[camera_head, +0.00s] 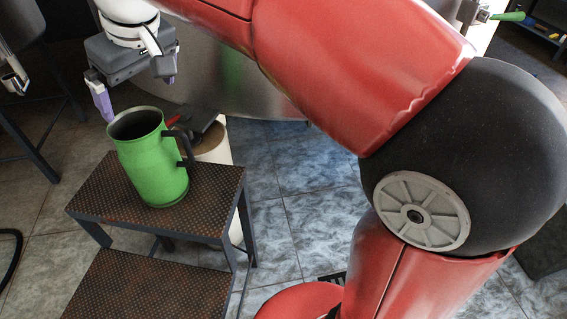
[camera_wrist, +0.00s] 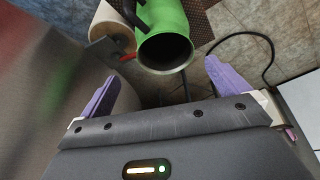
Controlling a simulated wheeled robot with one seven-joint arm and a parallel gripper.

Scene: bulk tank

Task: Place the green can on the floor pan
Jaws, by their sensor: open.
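The green can (camera_head: 153,163) stands upright on the top step of a dark step stool, with its open mouth up and its dark handle to the right. In the wrist view the can (camera_wrist: 163,38) lies beyond the fingertips, roughly between their lines. My gripper (camera_head: 138,92) is open and empty, just above and behind the can's rim in the head view. Its two purple fingers stand wide apart in the wrist view (camera_wrist: 160,78). I cannot make out a floor pan for certain in either view.
The step stool (camera_head: 214,187) has two rusty treads. A white cylindrical container (camera_head: 216,150) stands behind it, with a red-handled dark object (camera_head: 196,131) at its top. A large metal tank (camera_head: 240,85) is behind. Tiled floor (camera_head: 310,215) is clear right of the stool.

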